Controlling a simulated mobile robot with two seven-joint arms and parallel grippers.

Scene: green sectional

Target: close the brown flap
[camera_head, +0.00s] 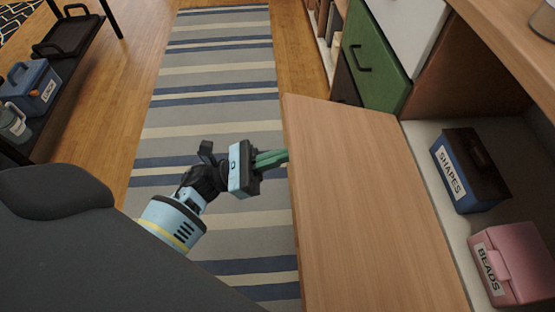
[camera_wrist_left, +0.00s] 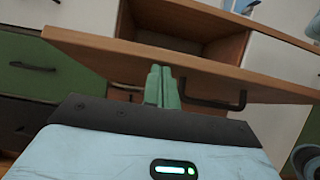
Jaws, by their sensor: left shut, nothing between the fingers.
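The brown flap (camera_head: 365,205) is a light wooden panel. In the head view it stands open, sticking out to the left from the cabinet's open compartment. In the left wrist view the flap (camera_wrist_left: 100,52) shows near edge-on, with a dark bar handle (camera_wrist_left: 212,103) on its outer face. My left gripper (camera_head: 284,157) is shut and empty, its green fingers at the flap's free left edge. In the left wrist view the finger tips (camera_wrist_left: 160,72) overlap the flap's lower side; whether they touch is unclear. My right gripper is not in view.
The open compartment holds a blue SHAPES box (camera_head: 463,184) with a dark lid and a pink BEADS box (camera_head: 511,262). A green drawer front (camera_head: 374,62) is beyond the flap. The striped rug (camera_head: 215,75) is clear. A low shelf (camera_head: 62,85) stands at left.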

